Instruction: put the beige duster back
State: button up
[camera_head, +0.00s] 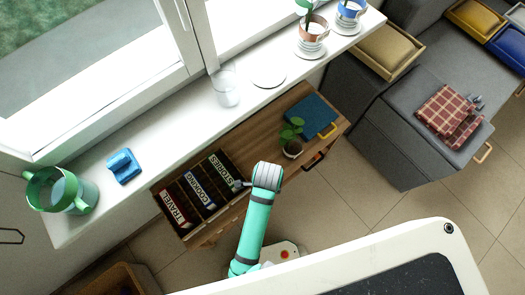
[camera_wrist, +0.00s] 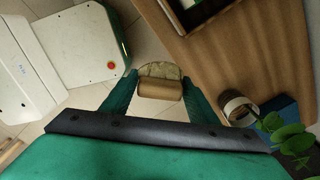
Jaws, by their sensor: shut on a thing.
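The beige duster (camera_wrist: 160,90), with a brown rounded handle and a speckled pale pad, shows in the wrist view between the two green fingers of my gripper (camera_wrist: 160,79). My gripper is shut on its handle. The duster appears over the tiled floor, beside the edge of the wooden cabinet top (camera_wrist: 245,55).
On the cabinet are a dark tray of books (camera_head: 202,192), a potted plant (camera_head: 291,138) and a blue book (camera_head: 308,116). The windowsill above holds a glass (camera_head: 225,88), a blue object (camera_head: 123,166) and a green-handled jug (camera_head: 62,190). A checked cloth (camera_head: 447,108) lies on a grey bench.

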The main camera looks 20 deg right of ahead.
jog(key=w+d+f, duration=0.1)
jog(key=w+f, duration=0.1)
jog(key=w, duration=0.2)
jog(key=w+d+f, duration=0.1)
jog(key=w+f, duration=0.2)
jog(key=w+d+f, duration=0.1)
jog(key=w+f, duration=0.2)
jog(key=w, duration=0.1)
jog(key=shift+w+f, duration=0.25)
jog(key=shift+w, duration=0.1)
jog(key=shift+w+f, duration=0.4)
jog(key=shift+f, duration=0.05)
jog(key=shift+w+d+f, duration=0.1)
jog(key=shift+w+f, duration=0.1)
jog(key=shift+f, duration=1.5)
jog(key=shift+f, duration=0.1)
jog(key=o, duration=0.8)
jog(key=shift+o, duration=1.1)
jog(key=shift+s, duration=0.1)
